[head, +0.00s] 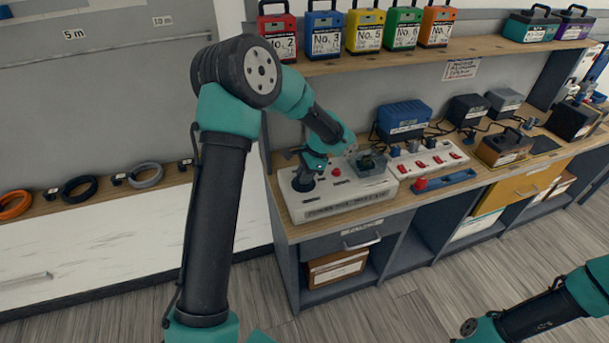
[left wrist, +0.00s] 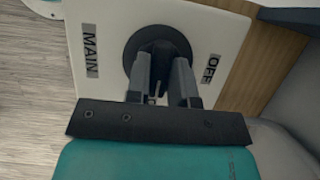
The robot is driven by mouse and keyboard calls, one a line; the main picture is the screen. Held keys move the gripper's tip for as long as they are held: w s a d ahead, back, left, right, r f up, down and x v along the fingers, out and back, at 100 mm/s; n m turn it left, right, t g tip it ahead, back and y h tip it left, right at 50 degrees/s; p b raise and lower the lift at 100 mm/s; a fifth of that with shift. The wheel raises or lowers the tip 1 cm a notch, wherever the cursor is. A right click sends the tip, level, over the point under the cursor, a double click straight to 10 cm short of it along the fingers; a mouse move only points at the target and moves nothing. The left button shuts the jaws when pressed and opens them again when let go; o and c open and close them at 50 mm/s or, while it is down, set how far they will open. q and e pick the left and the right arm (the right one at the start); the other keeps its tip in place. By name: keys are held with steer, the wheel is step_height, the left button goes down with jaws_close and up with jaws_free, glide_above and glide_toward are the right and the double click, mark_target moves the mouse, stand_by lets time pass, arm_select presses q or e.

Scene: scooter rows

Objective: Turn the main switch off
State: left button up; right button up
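The main switch is a round black knob (left wrist: 160,45) with a raised handle, on a white plate (left wrist: 222,35) with the labels MAIN and OFF in the left wrist view. In the head view it sits at the left end of a pale box (head: 345,205) on the bench. My left gripper (head: 306,174) points down at the knob. In the left wrist view its two fingers (left wrist: 162,75) lie on either side of the handle and appear closed on it. The fingertips partly hide the handle. My right gripper is out of view; only part of that arm shows at lower right.
A red button (head: 337,172) and a dark raised fitting (head: 368,162) are on the same box. A white power strip with red switches (head: 432,160) stands to its right, near several chargers. A shelf (head: 390,55) with coloured numbered battery packs runs above the bench.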

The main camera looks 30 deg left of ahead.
arm_select(q)
jaws_close()
steer(key=shift+n, duration=0.4)
steer(key=n, duration=0.2)
steer(key=n+h, duration=0.1)
steer(key=n, duration=0.1)
steer(key=shift+a+g+h, duration=0.1)
steer(key=shift+g+h, duration=0.2)
steer(key=shift+g, duration=0.1)
steer(key=n+h, duration=0.1)
steer(key=n, duration=0.2)
steer(key=shift+n, duration=0.3)
steer(key=n+h, duration=0.2)
steer(key=n, duration=0.2)
steer(key=shift+a+n, duration=0.15)
steer(key=shift+n, duration=0.15)
steer(key=n+h, duration=0.1)
steer(key=n, duration=0.1)
steer(key=n+t, duration=0.1)
steer(key=n, duration=0.2)
steer(key=shift+h, duration=0.4)
